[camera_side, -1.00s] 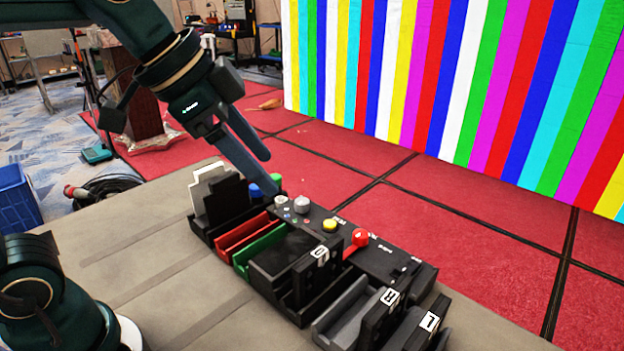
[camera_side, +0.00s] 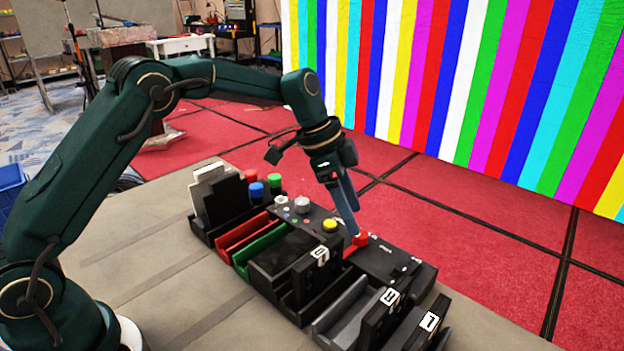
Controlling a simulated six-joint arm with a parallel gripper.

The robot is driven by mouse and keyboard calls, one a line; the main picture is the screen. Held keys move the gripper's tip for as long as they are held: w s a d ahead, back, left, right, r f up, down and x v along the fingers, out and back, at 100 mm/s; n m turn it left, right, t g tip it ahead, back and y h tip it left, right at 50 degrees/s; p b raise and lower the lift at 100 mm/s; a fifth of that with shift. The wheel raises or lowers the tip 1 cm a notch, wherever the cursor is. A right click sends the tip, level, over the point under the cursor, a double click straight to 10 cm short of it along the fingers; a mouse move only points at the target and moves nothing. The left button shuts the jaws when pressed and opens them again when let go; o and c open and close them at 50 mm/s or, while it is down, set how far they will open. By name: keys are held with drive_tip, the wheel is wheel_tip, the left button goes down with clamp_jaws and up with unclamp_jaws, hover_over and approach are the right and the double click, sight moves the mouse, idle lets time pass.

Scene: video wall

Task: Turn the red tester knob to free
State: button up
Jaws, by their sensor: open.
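The red knob (camera_side: 361,239) sits on top of the black tester box (camera_side: 392,262), right of a yellow knob (camera_side: 329,225). My gripper (camera_side: 352,230) points down with its fingertips at the red knob, and the fingers partly hide it. The jaws are open. I cannot tell whether the fingers touch the knob or straddle it. The markings around the knob are too small to read.
Grey and white knobs (camera_side: 302,204) stand left of the yellow one. Red, blue and green round pieces (camera_side: 256,190) stand at the back left. Red and green trays (camera_side: 243,237) and black holders with numbered tags (camera_side: 388,308) line the front. The table's left part is clear.

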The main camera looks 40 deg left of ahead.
sight(361, 233)
drive_tip(key=shift+x, duration=2.05)
clamp_jaws()
drive_tip(key=shift+n, duration=0.3)
drive_tip(key=n, duration=0.2)
drive_tip(key=n+t+y, duration=0.1)
drive_tip(key=shift+s+d+n, duration=0.15)
drive_tip(key=shift+n, duration=0.25)
drive_tip(key=n+y, duration=0.1)
drive_tip(key=n, duration=0.1)
drive_tip(key=n+y, duration=0.1)
drive_tip(key=n, duration=0.1)
drive_tip(key=shift+d+n+t, duration=0.1)
drive_tip(key=shift+n+t, duration=0.2)
drive_tip(key=shift+t, duration=0.1)
drive_tip(key=n+y, duration=0.1)
drive_tip(key=n, duration=0.3)
drive_tip(key=shift+d+y, duration=0.1)
drive_tip(key=shift+y, duration=0.3)
drive_tip(key=shift+n+g+y, duration=0.4)
drive_tip(key=shift+n+y, duration=0.3)
drive_tip(key=shift+n, duration=1.7)
